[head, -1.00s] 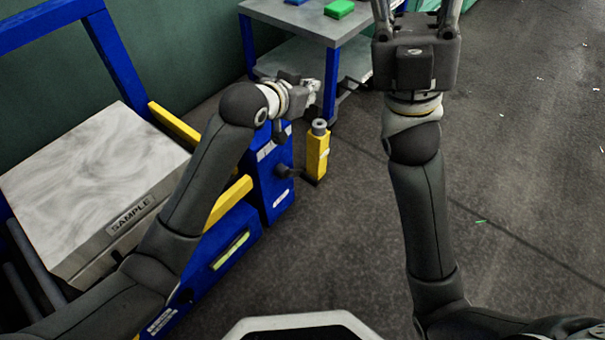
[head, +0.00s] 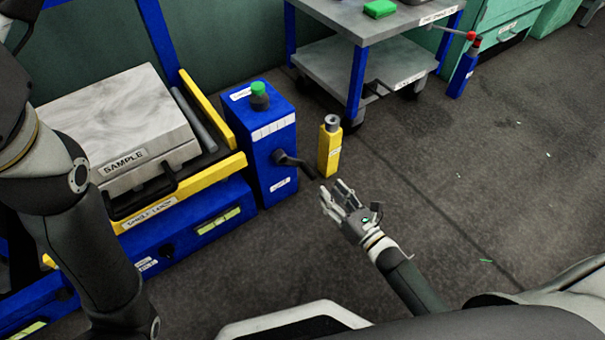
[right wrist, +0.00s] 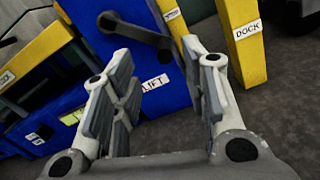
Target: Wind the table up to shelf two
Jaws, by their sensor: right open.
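The blue lift box (head: 262,140) stands beside the yellow table frame, with a green knob (head: 259,90) on top. Its dark crank handle (head: 296,163) sticks out to the right from its side. In the right wrist view the crank (right wrist: 135,32) is just beyond the fingers, above a LIFT label (right wrist: 155,82). My right gripper (head: 338,192) is open and empty, a little right of and below the crank, apart from it. The yellow-edged lift table (head: 205,179) carries a grey block marked SAMPLE (head: 120,135). My left arm shows at the left; its gripper is out of view.
A yellow DOCK post (head: 329,150) stands on the floor just right of the crank, close to my right gripper. A grey wheeled cart (head: 390,80) stands behind. A blue post with a red-tipped lever (head: 462,75) is farther right. The floor at right is open.

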